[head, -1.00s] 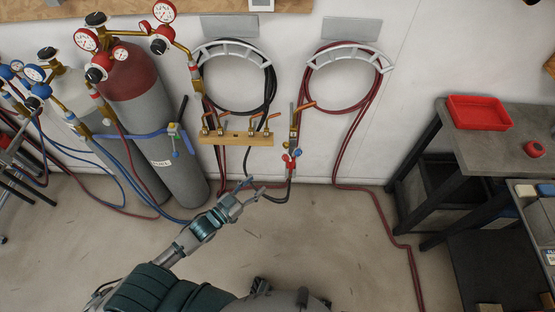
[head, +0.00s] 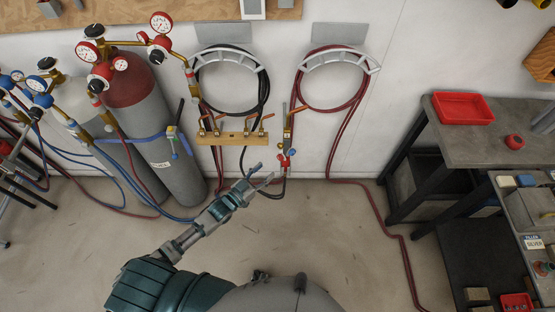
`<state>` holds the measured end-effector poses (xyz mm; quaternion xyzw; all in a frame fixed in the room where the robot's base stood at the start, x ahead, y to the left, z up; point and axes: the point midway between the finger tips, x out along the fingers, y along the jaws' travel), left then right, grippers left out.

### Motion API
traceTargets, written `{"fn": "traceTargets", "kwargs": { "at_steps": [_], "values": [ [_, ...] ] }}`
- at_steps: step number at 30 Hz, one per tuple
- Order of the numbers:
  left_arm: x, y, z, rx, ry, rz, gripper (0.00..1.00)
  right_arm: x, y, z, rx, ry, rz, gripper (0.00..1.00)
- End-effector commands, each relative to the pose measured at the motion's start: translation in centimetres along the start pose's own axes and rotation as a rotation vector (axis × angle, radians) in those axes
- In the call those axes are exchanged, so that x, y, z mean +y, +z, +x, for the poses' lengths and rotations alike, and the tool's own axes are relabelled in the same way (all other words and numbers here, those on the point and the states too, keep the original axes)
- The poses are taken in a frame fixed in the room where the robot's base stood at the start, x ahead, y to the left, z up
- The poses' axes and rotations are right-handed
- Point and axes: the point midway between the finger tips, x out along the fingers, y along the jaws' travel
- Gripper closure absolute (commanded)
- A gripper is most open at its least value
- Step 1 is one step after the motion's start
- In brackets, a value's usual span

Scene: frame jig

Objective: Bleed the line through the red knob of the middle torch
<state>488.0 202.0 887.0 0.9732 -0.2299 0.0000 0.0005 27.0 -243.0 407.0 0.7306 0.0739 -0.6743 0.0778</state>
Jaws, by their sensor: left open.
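A torch (head: 288,128) hangs upright on the wall, just right of a wooden rack (head: 232,139). At its lower end are a red knob (head: 283,161) and a blue knob (head: 292,153). Several brass fittings with orange levers (head: 219,126) sit along the rack; no other red knob is clear there, and I cannot tell which torch counts as the middle one. My left gripper (head: 265,176) is open and empty, pointing up and right, just below and left of the red knob. It appears apart from the knob, though depth is hard to judge. My right gripper is out of view.
A black hose coil (head: 232,82) and a red hose coil (head: 334,78) hang on wall brackets. Gas cylinders (head: 143,117) with gauges stand at left. A grey bench (head: 470,139) with a red tray (head: 463,108) stands at right. The floor between is mostly clear; a red hose crosses it.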

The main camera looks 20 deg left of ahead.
Motion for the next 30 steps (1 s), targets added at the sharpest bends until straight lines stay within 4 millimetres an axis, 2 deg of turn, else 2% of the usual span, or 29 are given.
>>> {"fn": "traceTargets", "kwargs": {
  "at_steps": [1, 3, 9, 15, 23, 29, 30],
  "values": [
    [-0.1, -0.1, 1.4, 0.003, -0.001, 0.0, 0.48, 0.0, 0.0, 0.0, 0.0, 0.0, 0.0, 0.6],
    [-0.1, -0.1, 2.9, 0.002, -0.001, 0.0, 0.48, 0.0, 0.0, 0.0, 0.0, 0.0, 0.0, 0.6],
    [0.0, 0.0, 6.3, 0.001, 0.0, 0.0, 0.48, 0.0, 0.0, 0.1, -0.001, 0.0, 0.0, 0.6],
    [0.0, 0.0, 7.6, -0.001, 0.0, -0.001, 0.48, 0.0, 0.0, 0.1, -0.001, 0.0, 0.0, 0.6],
    [0.0, 0.0, 7.7, -0.001, 0.0, 0.0, 0.48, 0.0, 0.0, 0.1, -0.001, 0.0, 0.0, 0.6],
    [0.0, 0.0, 7.7, -0.001, 0.0, 0.0, 0.96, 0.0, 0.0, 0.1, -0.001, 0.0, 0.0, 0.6],
    [0.0, 0.0, 7.7, -0.001, 0.0, 0.0, 1.0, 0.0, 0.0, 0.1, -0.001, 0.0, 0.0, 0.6]
  ]
}}
